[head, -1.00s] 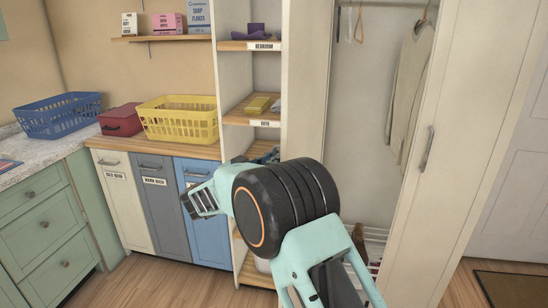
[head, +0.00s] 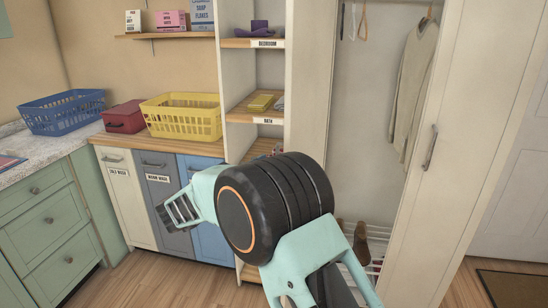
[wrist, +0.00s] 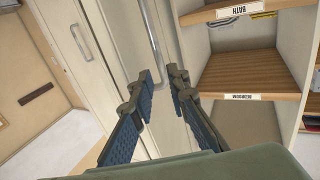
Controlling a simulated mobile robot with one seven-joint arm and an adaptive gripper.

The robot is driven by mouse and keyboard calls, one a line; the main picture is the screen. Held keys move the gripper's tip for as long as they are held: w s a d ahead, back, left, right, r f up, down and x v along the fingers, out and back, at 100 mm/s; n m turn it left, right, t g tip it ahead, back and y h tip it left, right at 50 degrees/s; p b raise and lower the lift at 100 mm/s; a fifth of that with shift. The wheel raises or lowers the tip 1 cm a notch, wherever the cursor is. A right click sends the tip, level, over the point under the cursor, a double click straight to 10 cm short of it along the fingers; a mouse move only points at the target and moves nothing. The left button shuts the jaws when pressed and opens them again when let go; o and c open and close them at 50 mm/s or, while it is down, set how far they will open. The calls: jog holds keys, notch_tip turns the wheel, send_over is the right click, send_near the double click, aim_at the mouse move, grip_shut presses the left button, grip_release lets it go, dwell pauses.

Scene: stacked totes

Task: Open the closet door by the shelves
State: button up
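The closet stands open to the right of the shelves in the head view. Its right cream door (head: 470,130) is swung outward, with a grey bar handle (head: 431,148). A narrow cream panel (head: 308,70) stands between the shelves and the closet interior; I cannot tell its exact angle. My gripper (head: 172,218) is left of the closet, in front of the lower cabinets, touching nothing visible. In the wrist view, my gripper (wrist: 159,72) has a gap between its fingertips and holds nothing. Two bar handles, one left (wrist: 80,42) and one nearer the middle (wrist: 153,30), show beyond it.
Open shelves (head: 255,116) stand beside the closet. Blue (head: 62,112) and yellow (head: 180,118) baskets and a red box (head: 124,117) sit on the counter. A sweater (head: 411,85) hangs inside the closet above shoes (head: 361,240). A dark mat (head: 515,288) lies at lower right.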

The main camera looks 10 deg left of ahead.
jog(key=v, duration=0.5)
dwell(0.3)
